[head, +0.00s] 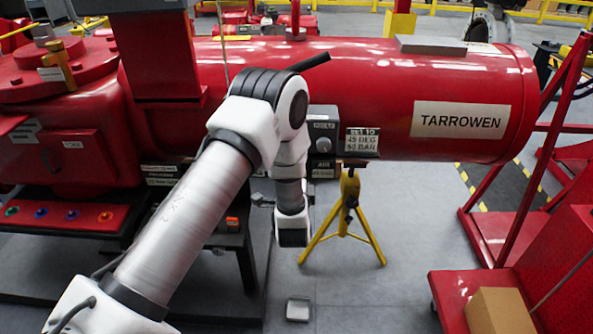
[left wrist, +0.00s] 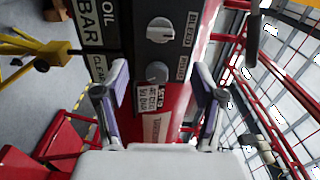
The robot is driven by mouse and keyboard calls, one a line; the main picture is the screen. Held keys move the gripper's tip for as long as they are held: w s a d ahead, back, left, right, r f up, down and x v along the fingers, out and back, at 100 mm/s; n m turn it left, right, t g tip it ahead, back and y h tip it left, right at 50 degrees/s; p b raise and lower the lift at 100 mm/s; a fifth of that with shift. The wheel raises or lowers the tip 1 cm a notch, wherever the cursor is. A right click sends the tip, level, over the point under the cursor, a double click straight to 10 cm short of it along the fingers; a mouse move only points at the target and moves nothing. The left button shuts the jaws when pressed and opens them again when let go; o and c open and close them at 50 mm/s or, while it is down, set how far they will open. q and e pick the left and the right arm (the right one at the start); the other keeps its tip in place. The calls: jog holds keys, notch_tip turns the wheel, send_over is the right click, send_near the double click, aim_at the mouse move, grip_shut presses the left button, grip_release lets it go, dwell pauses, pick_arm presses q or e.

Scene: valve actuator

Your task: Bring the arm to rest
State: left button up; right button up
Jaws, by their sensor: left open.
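My left arm comes in from the lower left in the head view and bends down in front of the red valve actuator (head: 450,75), a large cylinder with a TARROWEN plate. The head view does not clearly show its fingers. In the left wrist view my left gripper (left wrist: 160,78) is open, its two fingers apart with nothing between them. Beyond them is a dark control panel (left wrist: 137,50) with a pale knob (left wrist: 160,30) and a grey knob (left wrist: 157,72). The panel (head: 323,125) also shows beside my arm in the head view. My right gripper is not in view.
A yellow stand (head: 349,205) is under the cylinder. A row of coloured buttons (head: 58,214) is at the left. A red cart (head: 450,290) with a cardboard box (head: 498,310) is at the lower right. A small grey item (head: 298,309) lies on the floor, with open floor around it.

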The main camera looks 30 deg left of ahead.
pick_arm(q)
jog(key=shift+s+d, duration=0.15)
jog(key=shift+s, duration=0.15)
jog(key=shift+f, duration=0.1)
jog(key=s+d+f+g+h, duration=0.3)
jog(key=s+d+f, duration=0.1)
jog(key=s+f, duration=0.55)
jog(key=s+d+f+g+h, duration=0.3)
jog(key=s+d+f+g, duration=0.1)
jog(key=s+f, duration=0.5)
jog(key=s+d+f+n+g+h, duration=0.2)
jog(key=s+n+g, duration=0.2)
jog(key=s, duration=0.5)
jog(key=s+d+f+n+g+h, duration=0.1)
jog(key=s+d+f+n+g, duration=0.2)
jog(key=s+n, duration=0.4)
jog(key=shift+s+d+n+g+h, duration=0.3)
jog(key=shift+s+g, duration=0.4)
jog(key=shift+s, duration=0.55)
jog(key=shift+a+f, duration=0.1)
